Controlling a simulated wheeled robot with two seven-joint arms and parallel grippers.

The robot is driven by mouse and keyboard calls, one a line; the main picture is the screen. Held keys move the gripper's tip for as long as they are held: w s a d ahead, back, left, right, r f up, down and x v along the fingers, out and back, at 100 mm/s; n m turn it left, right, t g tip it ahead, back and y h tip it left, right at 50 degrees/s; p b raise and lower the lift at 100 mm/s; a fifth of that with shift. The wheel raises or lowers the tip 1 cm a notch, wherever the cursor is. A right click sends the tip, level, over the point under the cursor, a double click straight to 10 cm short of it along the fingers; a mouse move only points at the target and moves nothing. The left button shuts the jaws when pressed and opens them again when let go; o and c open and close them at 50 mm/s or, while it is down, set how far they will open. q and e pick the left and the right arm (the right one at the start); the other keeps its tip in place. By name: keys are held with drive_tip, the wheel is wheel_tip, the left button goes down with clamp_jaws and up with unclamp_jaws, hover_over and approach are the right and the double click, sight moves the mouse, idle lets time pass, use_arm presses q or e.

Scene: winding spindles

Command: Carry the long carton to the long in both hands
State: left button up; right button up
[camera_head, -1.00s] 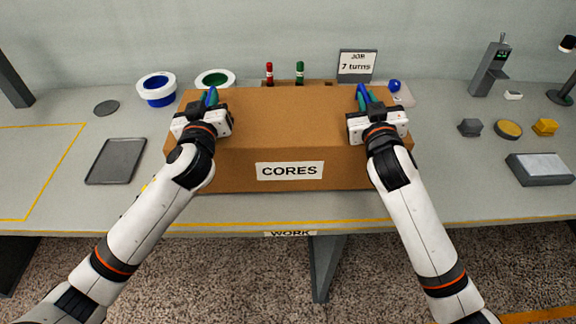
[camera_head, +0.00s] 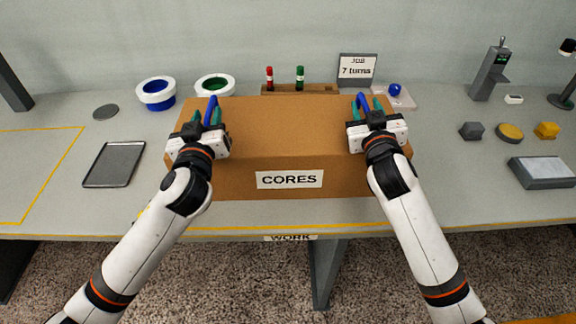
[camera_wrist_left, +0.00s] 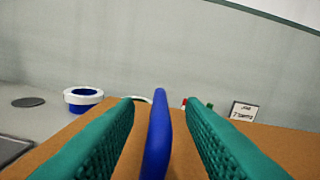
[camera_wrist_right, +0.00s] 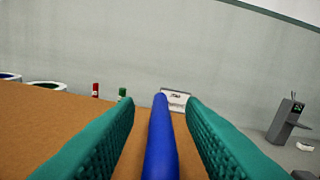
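The long brown carton (camera_head: 290,140), labelled CORES on its front, sits lengthwise across the middle of the grey table and appears to rest on it. A blue upright handle stands near each end of its top. My left gripper (camera_head: 207,117) is at the left handle (camera_wrist_left: 157,140), its green fingers either side with gaps showing. My right gripper (camera_head: 366,107) is likewise open around the right handle (camera_wrist_right: 160,145). Both wrist views show the fingers apart from the handles. The carton's underside is hidden.
Behind the carton are a blue-lined ring (camera_head: 157,93), a green-lined ring (camera_head: 215,86), a wooden rack (camera_head: 325,88) and the job sign (camera_head: 357,68). A dark tray (camera_head: 113,164) lies left. A grey box (camera_head: 541,172) and small pieces lie right.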

use_arm(q)
drive_tip(key=s, duration=0.8)
drive_tip(key=shift+s+d, duration=0.15)
drive_tip(key=shift+s, duration=0.05)
use_arm(e)
drive_tip(key=s, duration=1.2)
drive_tip(key=shift+d, duration=0.25)
